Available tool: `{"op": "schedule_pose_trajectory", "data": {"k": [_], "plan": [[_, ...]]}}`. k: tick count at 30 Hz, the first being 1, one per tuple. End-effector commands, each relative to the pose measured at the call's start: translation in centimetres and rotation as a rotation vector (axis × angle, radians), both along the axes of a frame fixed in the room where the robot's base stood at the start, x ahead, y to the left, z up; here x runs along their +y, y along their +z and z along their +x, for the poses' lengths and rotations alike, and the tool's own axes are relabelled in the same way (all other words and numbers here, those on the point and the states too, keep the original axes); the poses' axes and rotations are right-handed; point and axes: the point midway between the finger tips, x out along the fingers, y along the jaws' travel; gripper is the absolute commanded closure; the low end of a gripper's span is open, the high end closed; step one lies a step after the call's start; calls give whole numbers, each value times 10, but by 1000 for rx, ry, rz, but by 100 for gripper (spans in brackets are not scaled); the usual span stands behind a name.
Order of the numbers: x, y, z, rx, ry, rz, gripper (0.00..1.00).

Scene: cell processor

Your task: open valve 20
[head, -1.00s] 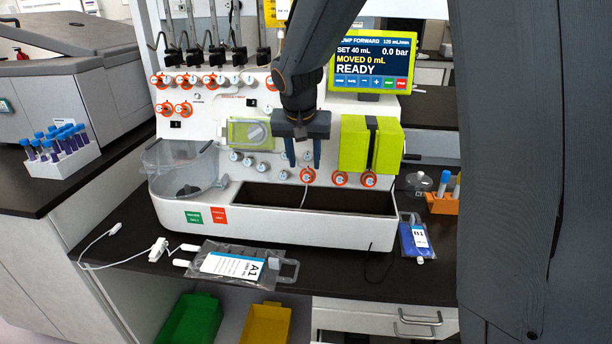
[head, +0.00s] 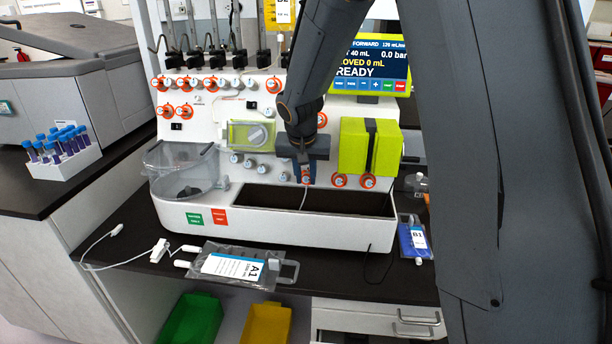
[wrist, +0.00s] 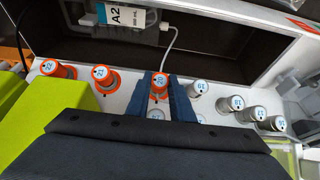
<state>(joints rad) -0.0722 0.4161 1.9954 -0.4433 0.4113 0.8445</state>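The front panel carries numbered round valves; the numbers are too small for me to read with certainty. My gripper (head: 305,177) is at the lower row, and its two blue fingers sit one on each side of an orange-collared valve (wrist: 159,84). In the wrist view my gripper (wrist: 160,93) appears closed against that valve's sides with no clear gap. I cannot tell which number this valve bears. Two more orange-collared valves, one nearer (wrist: 103,75) and one farther (wrist: 54,69), lie to its left in the wrist view. A grey valve (wrist: 197,88) stands just to its right.
A yellow-green block (head: 368,147) stands close to the right of my gripper. A dark trough (head: 300,201) lies below, with an A2-labelled bag (wrist: 125,15) and a white tube. A clear tub (head: 180,168) is at the left. An A1 bag (head: 235,264) lies in front.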

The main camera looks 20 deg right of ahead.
Motion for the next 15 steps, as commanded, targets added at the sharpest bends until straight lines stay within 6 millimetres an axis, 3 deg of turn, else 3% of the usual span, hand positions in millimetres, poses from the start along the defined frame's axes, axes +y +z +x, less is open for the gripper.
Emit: {"op": "schedule_pose_trajectory", "data": {"k": [2,15], "plan": [[0,0,0,0,0,0,100],[3,-2,2,31,40,-81,100]]}}
